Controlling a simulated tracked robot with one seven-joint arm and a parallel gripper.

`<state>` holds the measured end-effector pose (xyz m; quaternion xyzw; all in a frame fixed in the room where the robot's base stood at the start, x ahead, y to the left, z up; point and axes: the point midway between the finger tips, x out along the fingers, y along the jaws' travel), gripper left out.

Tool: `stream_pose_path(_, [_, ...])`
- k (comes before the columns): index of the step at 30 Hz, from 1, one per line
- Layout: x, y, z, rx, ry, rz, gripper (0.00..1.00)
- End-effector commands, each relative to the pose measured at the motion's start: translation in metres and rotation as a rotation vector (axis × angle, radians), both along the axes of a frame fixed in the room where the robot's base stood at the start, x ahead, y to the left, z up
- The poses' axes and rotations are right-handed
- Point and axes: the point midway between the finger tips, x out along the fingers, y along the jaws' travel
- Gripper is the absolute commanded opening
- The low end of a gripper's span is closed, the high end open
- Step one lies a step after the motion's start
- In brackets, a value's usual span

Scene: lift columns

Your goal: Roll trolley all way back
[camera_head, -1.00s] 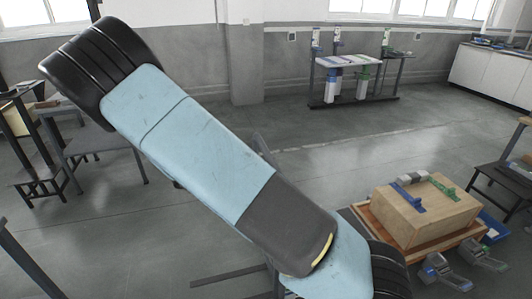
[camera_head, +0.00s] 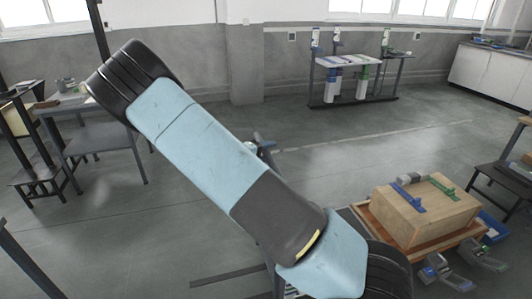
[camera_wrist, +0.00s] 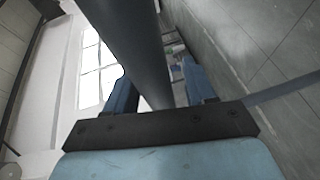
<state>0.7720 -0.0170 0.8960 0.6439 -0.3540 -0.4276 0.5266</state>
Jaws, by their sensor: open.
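In the wrist view my gripper (camera_wrist: 162,92) has its two blue fingers apart, with a thick dark bar (camera_wrist: 125,35) running between them. Whether the fingers touch the bar is unclear. I cannot tell from this view what the bar belongs to. In the head view my arm crosses the middle and hides most of what is behind it; a small blue and dark part shows just past its edge. A low wooden platform (camera_head: 366,222), possibly the trolley, stands at lower right and carries a wooden box (camera_head: 425,212) with blue and green clamps. Its wheels cannot be made out.
A grey table (camera_head: 100,140) stands at left. A rack with white, blue and green columns (camera_head: 360,75) stands at the back. A dark stool (camera_head: 500,180) is at right, and grey-blue devices (camera_head: 445,272) sit beside the platform. The middle floor is clear.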

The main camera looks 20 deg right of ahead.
Motion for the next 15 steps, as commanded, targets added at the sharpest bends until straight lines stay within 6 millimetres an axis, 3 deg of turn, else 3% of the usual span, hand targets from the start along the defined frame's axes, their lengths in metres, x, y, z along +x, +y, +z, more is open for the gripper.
stream_pose_path(12, [0.0026, -0.0065, -0.0011, 0.0, 0.0, 0.0, 0.55])
stream_pose_path(15, [0.0025, -0.0064, -0.0012, 0.0, 0.0, 0.0, 0.45])
